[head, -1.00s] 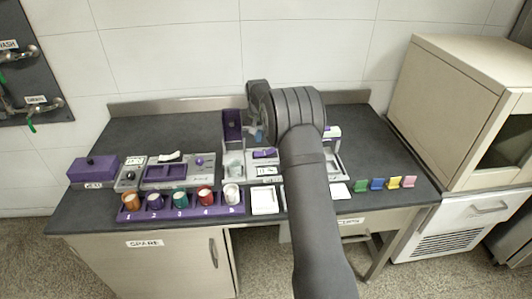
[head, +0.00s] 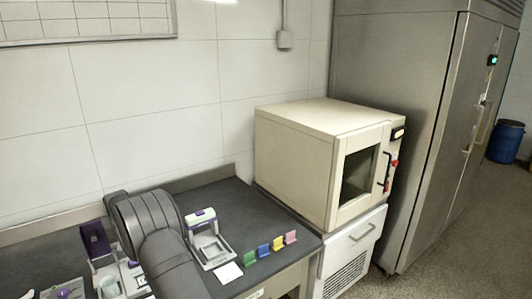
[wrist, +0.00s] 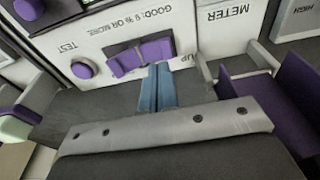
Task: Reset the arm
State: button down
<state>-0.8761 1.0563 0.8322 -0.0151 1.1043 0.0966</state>
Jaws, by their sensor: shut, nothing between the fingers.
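My gripper (wrist: 159,72) shows in the wrist view as two blue fingers pressed together with nothing between them. They are over a white labelled panel (wrist: 120,35) with upside-down text, close to a purple block (wrist: 142,57); whether they touch it I cannot tell. A round purple knob (wrist: 83,69) is to the left and a purple open box (wrist: 250,105) to the right. In the head view my dark arm (head: 165,255) reaches over the bench and hides the fingers.
A white device with a purple top (head: 201,217) stands right beside my arm. A cream oven (head: 300,160) stands beyond, then a steel cabinet (head: 400,110). The wall is behind.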

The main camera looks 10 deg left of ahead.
notch_tip(320, 180, down, 2)
jog(key=shift+f, duration=0.25)
jog(key=shift+r, duration=0.1)
notch_tip(320, 180, up, 9)
dwell(1.4)
